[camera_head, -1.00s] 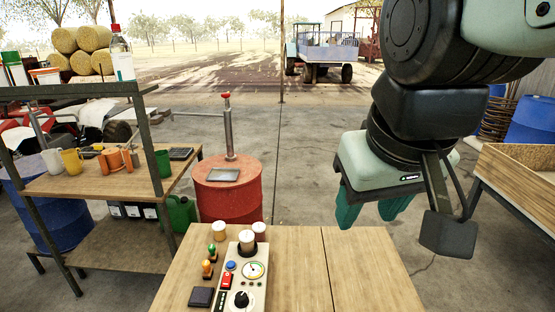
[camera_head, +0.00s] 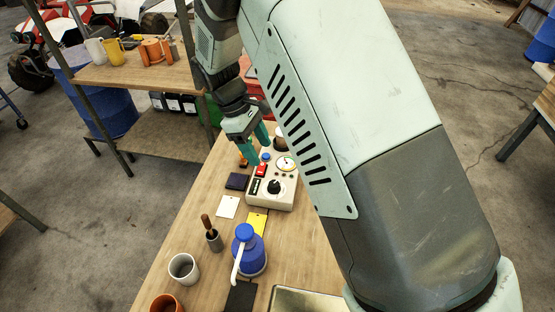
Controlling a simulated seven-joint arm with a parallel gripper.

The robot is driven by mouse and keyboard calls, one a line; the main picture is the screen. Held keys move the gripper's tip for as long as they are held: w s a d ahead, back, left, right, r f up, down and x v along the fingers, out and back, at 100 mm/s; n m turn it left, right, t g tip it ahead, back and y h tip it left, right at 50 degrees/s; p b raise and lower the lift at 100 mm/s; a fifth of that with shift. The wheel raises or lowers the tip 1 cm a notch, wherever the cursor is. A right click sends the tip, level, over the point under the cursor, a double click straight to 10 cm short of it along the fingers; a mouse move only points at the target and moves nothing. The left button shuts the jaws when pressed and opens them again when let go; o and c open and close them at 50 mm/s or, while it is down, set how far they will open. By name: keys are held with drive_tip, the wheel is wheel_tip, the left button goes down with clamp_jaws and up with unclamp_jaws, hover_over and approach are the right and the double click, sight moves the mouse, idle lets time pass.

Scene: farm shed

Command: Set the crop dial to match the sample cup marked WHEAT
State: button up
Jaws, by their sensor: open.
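A cream tester box (camera_head: 284,202) sits on the wooden table, with a black knob (camera_head: 274,187) near its front end. The knob's markings are too small to read, so I cannot tell which setting it points to or whether it is the crop dial. The box also has a round gauge (camera_head: 285,163), a blue button (camera_head: 265,156) and a red switch (camera_head: 261,170). My gripper (camera_head: 258,150) is open, with teal fingers pointing down by the far left end of the box, apart from the knob. No cup marked WHEAT can be made out; my arm covers the area behind the box.
A dark block (camera_head: 237,181), white card (camera_head: 228,206) and yellow card (camera_head: 257,222) lie near the box. A blue pump bottle (camera_head: 249,255), a wooden-handled tool in a grey holder (camera_head: 213,238), a white mug (camera_head: 184,268) and an orange cup (camera_head: 166,303) stand closer. My arm crosses the right side.

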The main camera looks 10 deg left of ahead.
sight(274, 183)
drive_tip(key=x, duration=1.2)
drive_tip(key=shift+a, duration=0.35)
drive_tip(key=c, duration=1)
